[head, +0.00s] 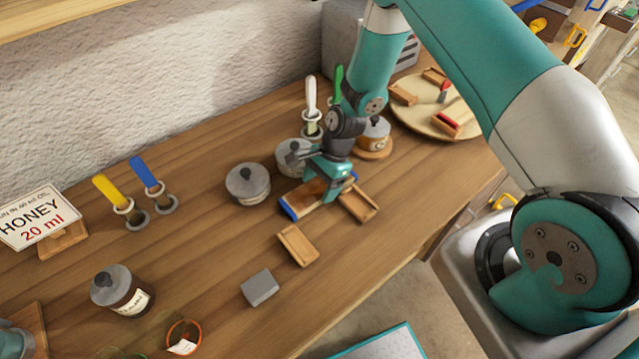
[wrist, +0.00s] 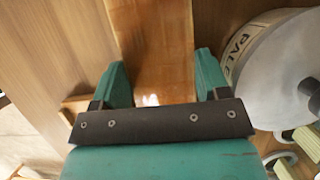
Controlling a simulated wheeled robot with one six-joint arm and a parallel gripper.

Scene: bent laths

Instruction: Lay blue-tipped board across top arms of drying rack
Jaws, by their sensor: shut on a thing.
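The blue-tipped board (head: 311,195) is a flat reddish-brown lath with a blue end pointing left and toward the table's front in the head view. My gripper (head: 331,189) is over the board and shut on it. In the wrist view the board (wrist: 155,45) runs between the two teal fingers of my gripper (wrist: 163,88). I cannot tell whether the board touches the table or is just above it. The gripper hides part of the board. I cannot make out the drying rack for certain in either view.
A wooden block (head: 357,203) lies right beside the board. Lidded jars (head: 248,184) stand close behind it, one near my finger in the wrist view (wrist: 285,70). Another wooden block (head: 298,245) and a grey block (head: 259,287) lie in front. A round board (head: 470,123) is at right.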

